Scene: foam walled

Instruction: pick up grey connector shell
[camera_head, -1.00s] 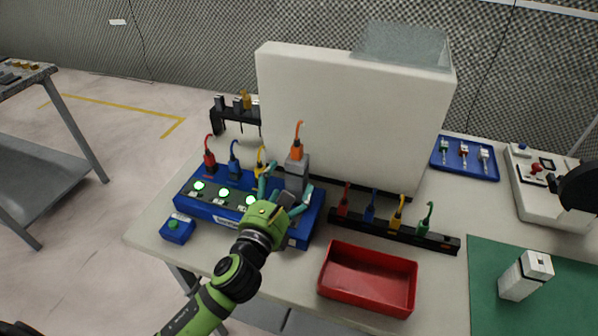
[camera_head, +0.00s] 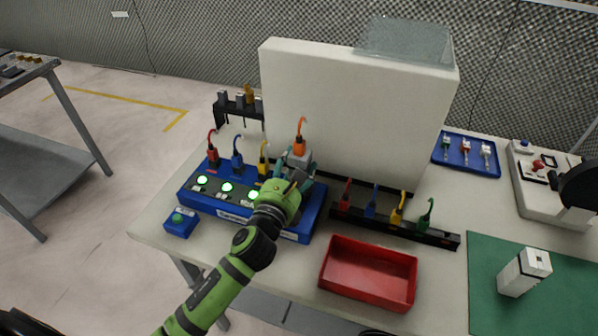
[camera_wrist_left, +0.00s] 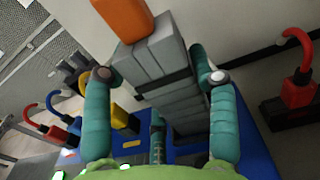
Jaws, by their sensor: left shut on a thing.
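The grey connector shell (camera_wrist_left: 165,75) stands upright at the right end of the blue panel (camera_head: 203,204), with an orange plug (camera_head: 299,147) and its curled cable on top. In the head view most of the shell is hidden behind my left gripper (camera_head: 300,172). The orange plug (camera_wrist_left: 122,18) shows above the fingers there. My right gripper is not clearly visible in these views.
Red, blue and yellow plugs stand on the panel. A black rack (camera_head: 390,228) with several coloured plugs lies to the right. A red tray (camera_head: 367,275) is in front. A white foam wall (camera_head: 355,115) stands close behind. A green mat (camera_head: 570,290) bears a white block (camera_head: 524,272).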

